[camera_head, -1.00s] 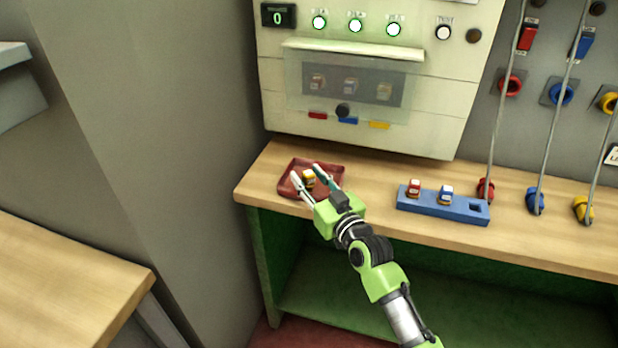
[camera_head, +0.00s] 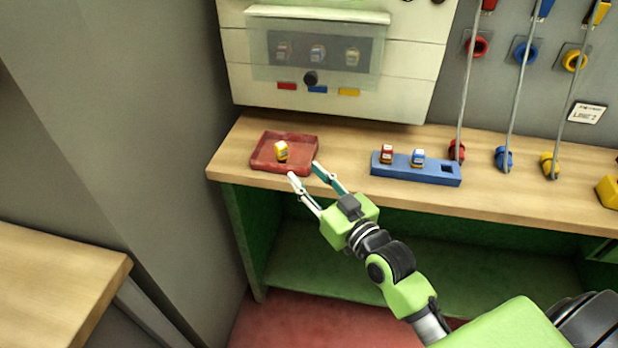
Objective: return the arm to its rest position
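My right gripper (camera_head: 305,178) is open and empty. It hangs just in front of the bench's front edge, below and to the right of the red tray. Its fingers point up and left toward the tray. My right arm comes in from the lower right. My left gripper is not in view. A small yellow and white stopper (camera_head: 281,151) sits in the red tray (camera_head: 303,143), apart from the fingers.
The wooden bench (camera_head: 345,160) also carries a blue block (camera_head: 403,176) holding a red stopper (camera_head: 387,154) and a blue stopper (camera_head: 418,157), with one empty slot. A cream panel (camera_head: 330,97) stands behind. Another wooden table (camera_head: 60,285) is at left. The shelf below is empty.

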